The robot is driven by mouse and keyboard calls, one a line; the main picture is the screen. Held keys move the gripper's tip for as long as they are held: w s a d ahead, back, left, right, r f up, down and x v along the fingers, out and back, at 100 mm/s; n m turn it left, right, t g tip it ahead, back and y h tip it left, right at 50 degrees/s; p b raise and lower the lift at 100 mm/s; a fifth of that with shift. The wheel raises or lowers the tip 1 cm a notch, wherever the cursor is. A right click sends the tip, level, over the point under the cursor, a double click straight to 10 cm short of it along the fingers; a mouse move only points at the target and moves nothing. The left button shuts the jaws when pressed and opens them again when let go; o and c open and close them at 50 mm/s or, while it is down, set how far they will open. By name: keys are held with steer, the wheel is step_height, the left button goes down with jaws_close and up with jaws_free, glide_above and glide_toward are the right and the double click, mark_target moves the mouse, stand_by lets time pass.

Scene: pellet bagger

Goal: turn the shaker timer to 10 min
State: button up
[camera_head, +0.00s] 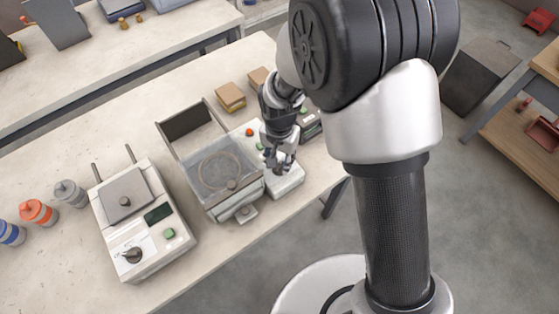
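The device that looks like the shaker (222,210) stands mid-bench, with a clear-topped box over a round sieve and a pale control panel (290,184) on its right side. A red button (249,132) shows at the panel's far end. My gripper (277,168) points down over the near part of this panel, right of the sieve box. The timer knob cannot be made out; the gripper covers that part of the panel. The fingers are too small to tell whether they are open or shut, or whether they touch anything.
Left of the shaker is another device with a black knob (132,255), a dark display (158,213) and a green button (169,233). Several jars, including an orange one (39,212), stand farther left. Tan blocks (230,96) lie behind. The bench front is clear.

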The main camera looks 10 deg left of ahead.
mark_target(280, 165)
step_height(280, 165, up, 10)
steer(key=shift+r, duration=0.25)
stand_by(0.5)
